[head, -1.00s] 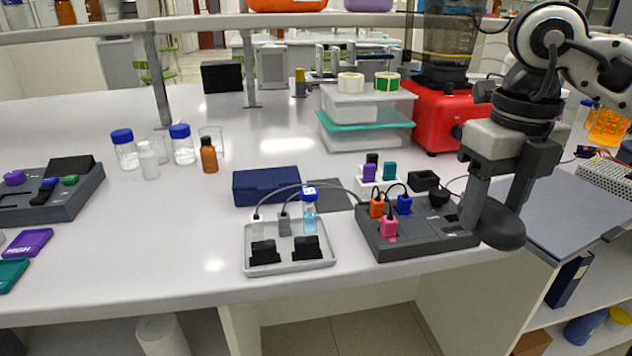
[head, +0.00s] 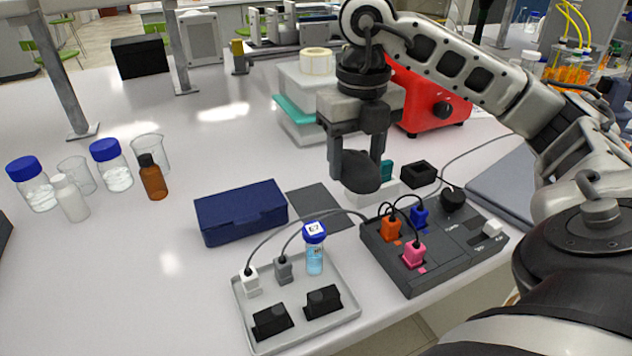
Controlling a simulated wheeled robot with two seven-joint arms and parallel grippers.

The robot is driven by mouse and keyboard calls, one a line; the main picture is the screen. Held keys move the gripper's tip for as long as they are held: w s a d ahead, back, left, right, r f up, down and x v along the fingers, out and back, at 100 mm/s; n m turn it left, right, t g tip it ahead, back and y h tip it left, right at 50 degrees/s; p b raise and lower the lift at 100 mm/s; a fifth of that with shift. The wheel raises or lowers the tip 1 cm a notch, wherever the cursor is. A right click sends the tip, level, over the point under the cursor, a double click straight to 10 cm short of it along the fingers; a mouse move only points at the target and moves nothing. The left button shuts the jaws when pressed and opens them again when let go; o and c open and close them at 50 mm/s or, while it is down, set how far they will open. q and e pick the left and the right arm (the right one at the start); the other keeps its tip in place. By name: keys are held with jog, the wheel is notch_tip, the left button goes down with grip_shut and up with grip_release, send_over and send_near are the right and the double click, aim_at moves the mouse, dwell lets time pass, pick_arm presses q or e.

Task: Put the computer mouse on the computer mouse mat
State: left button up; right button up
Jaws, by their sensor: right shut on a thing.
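My right gripper (head: 355,158) is shut on the dark grey computer mouse (head: 360,178), a rounded shape hanging between and below its fingers. The mouse is held above the bench, in front of the white block and just right of the mat in the picture. The computer mouse mat (head: 318,203) appears to be the flat dark grey rectangle lying on the bench between the blue box and the control box. It looks bare, and its front edge is partly hidden by the vial and cables. My left gripper is not in view.
A navy box (head: 240,212) lies left of the mat. In front stands a grey tray (head: 295,332) with plugs and a blue-capped vial (head: 314,250). A control box (head: 440,265) with coloured plugs is to the right. Cables cross near the mat.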

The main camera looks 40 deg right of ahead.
send_over(318, 207)
jog(key=f, duration=0.6)
jog(key=shift+s+f, duration=0.15)
jog(key=shift+s, duration=0.1)
jog(key=shift+w+f+p, duration=0.2)
jog(key=shift+f+p, duration=0.35)
jog(key=shift+f, duration=1.2)
jog(key=shift+f, duration=0.2)
jog(key=o, duration=1)
jog(key=shift+r, duration=0.15)
notch_tip(318, 207, up, 12)
jog(key=shift+r+p, duration=0.1)
jog(key=shift+p, duration=0.45)
